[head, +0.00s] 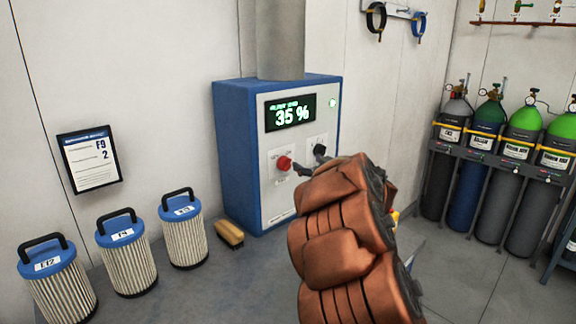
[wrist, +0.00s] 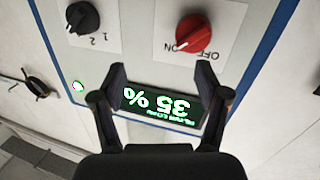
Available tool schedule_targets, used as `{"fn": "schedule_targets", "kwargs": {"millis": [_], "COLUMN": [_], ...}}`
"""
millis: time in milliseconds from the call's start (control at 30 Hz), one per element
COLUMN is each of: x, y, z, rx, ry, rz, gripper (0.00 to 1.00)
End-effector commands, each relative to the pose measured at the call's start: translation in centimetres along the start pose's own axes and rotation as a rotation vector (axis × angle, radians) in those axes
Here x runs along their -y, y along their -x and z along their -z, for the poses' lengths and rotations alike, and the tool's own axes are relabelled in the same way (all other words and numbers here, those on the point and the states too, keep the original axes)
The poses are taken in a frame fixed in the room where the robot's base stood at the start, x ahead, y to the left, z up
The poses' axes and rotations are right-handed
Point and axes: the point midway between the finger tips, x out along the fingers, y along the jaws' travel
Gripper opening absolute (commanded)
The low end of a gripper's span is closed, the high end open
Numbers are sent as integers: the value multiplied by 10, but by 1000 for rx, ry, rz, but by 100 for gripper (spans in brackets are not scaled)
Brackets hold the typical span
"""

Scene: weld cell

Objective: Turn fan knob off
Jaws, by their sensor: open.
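A red knob (head: 284,163) sits on the pale front panel of a blue cabinet (head: 235,150). In the wrist view, which is upside down, the red knob (wrist: 193,33) has ON and OFF labels, and its white mark points towards ON. A black knob (wrist: 84,18) marked 1 and 2 is beside it. My gripper (head: 311,161) is in front of the panel, just right of the red knob in the head view. In the wrist view my gripper (wrist: 163,80) is open and empty, its fingers spread over the display and apart from both knobs.
The display (head: 290,112) reads 35 %, and a green light (head: 332,103) is lit. Several filter cartridges (head: 183,240) and a brush (head: 229,234) stand left of the cabinet. Gas cylinders (head: 483,150) line the right wall.

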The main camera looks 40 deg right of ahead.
Motion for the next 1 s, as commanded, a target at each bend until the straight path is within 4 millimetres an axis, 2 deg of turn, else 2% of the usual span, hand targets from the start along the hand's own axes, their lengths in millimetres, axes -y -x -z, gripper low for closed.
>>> {"fn": "schedule_targets", "kwargs": {"millis": [133, 433, 800, 1000], "x": [9, 23, 36, 40], "y": [2, 4, -43, -61], "z": [-16, -23, -18, -18], "rx": [-35, -67, -67, -66], "ry": [-60, -115, -115, -115], "rz": [136, 253, 256, 252], "gripper": [74, 74, 74, 74]}}
